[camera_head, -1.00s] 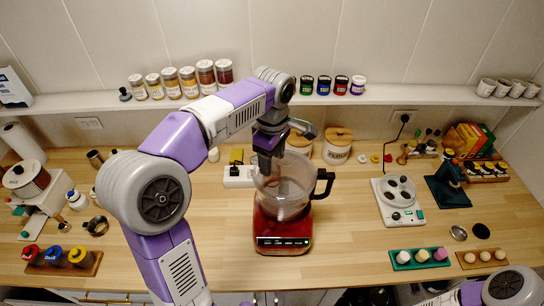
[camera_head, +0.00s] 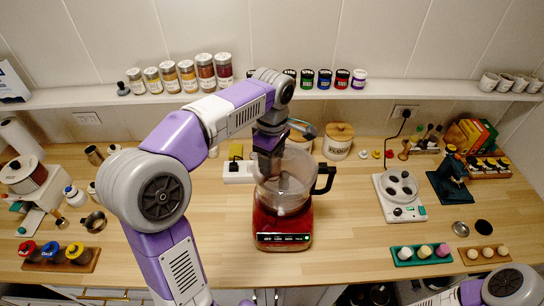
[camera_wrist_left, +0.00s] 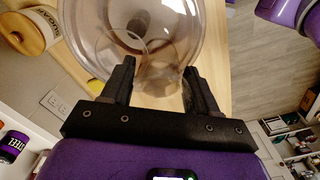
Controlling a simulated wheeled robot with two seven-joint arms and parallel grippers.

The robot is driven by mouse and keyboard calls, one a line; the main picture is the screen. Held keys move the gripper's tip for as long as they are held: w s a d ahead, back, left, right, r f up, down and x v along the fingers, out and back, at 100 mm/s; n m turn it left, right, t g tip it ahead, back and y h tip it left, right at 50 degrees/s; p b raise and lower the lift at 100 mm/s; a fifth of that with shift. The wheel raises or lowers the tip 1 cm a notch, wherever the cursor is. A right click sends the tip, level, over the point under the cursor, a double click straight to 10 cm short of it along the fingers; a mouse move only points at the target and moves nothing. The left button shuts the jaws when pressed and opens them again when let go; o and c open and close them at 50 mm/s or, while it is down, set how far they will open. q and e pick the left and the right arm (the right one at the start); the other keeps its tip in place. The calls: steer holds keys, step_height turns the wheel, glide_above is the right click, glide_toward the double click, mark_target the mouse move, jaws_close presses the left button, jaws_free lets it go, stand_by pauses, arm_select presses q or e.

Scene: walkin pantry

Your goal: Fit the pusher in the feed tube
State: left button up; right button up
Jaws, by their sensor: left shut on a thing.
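The food processor has a red base (camera_head: 283,231) and a clear bowl (camera_head: 296,186) with a black handle (camera_head: 325,180). It stands upright in the middle of the counter. My left gripper (camera_head: 268,163) points down over the bowl's back left side. In the left wrist view its two black fingers (camera_wrist_left: 158,88) are shut on a clear, see-through piece, which looks like the pusher (camera_wrist_left: 152,76). The round clear bowl (camera_wrist_left: 185,22) shows behind it. Clear plastic overlaps clear plastic, so I cannot tell the feed tube's rim or how deep the pusher sits. My right gripper is out of view.
A white appliance with a round top (camera_head: 399,196) stands to the right. The counter in front of the processor is clear.

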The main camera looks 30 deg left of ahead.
arm_select(q)
steer(key=shift+f+b, duration=0.75)
steer(key=shift+f, duration=0.35)
steer(key=o, duration=1.1)
steer(key=shift+r, duration=0.1)
step_height(320, 180, up, 8)
steer(key=shift+f+p, duration=0.25)
steer(key=shift+p, duration=0.45)
